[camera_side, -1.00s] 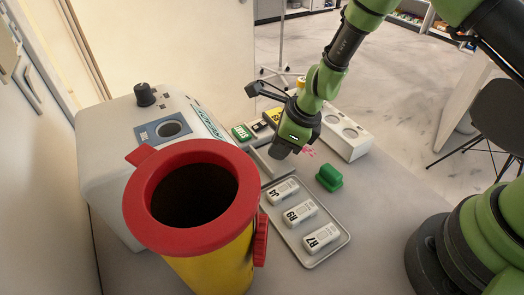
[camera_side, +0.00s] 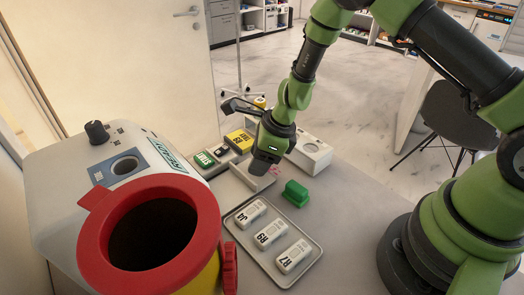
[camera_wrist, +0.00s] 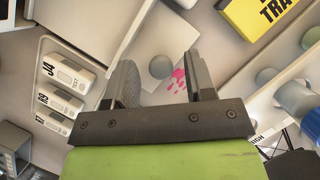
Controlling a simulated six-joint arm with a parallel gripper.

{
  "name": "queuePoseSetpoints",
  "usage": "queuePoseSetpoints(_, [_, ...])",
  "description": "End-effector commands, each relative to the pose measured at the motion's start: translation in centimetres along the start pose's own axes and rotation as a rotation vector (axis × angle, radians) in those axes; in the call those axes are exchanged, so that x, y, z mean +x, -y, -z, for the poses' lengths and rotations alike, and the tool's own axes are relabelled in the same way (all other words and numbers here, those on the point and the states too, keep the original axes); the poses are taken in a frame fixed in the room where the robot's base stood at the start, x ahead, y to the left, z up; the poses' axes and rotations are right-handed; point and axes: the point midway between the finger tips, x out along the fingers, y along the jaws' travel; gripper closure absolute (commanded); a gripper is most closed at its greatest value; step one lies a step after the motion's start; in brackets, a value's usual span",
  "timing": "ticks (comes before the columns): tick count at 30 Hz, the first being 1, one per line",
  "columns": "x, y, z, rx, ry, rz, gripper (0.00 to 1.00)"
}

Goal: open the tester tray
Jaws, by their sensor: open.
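The tester is a white machine (camera_side: 60,190) at the left of the side view, with a READY label on its edge. A pale grey tray front (camera_side: 240,174) stands low at its right side. I take this for the tester tray; it looks close to the machine. In the wrist view a round grey knob (camera_wrist: 161,67) on a pale panel (camera_wrist: 165,35) shows between the fingers of my gripper (camera_wrist: 160,75). My gripper is open and empty, pointing down at the tray front in the side view (camera_side: 264,168). I cannot tell whether the fingers touch the knob.
A red-rimmed yellow bin (camera_side: 205,215) stands in front of the tester. A grey tray (camera_side: 268,284) holds labelled cassettes. Nearby are a green block (camera_side: 295,193), a green START button (camera_side: 205,160), a yellow label block (camera_side: 239,141) and a white holed rack (camera_side: 310,153). Pink spots mark the table.

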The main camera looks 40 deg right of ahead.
Motion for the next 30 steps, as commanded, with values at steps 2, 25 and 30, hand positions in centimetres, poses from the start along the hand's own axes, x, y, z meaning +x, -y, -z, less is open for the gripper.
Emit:
queuePoseSetpoints(2, [-0.6,0.1,0.0,0.002,0.001,0.001,0.50])
queuePoseSetpoints(25, [-9.8,0.0,0.0,0.001,0.000,0.000,0.50])
queuePoseSetpoints(30, [-9.8,0.0,0.0,0.001,0.000,0.000,0.50])
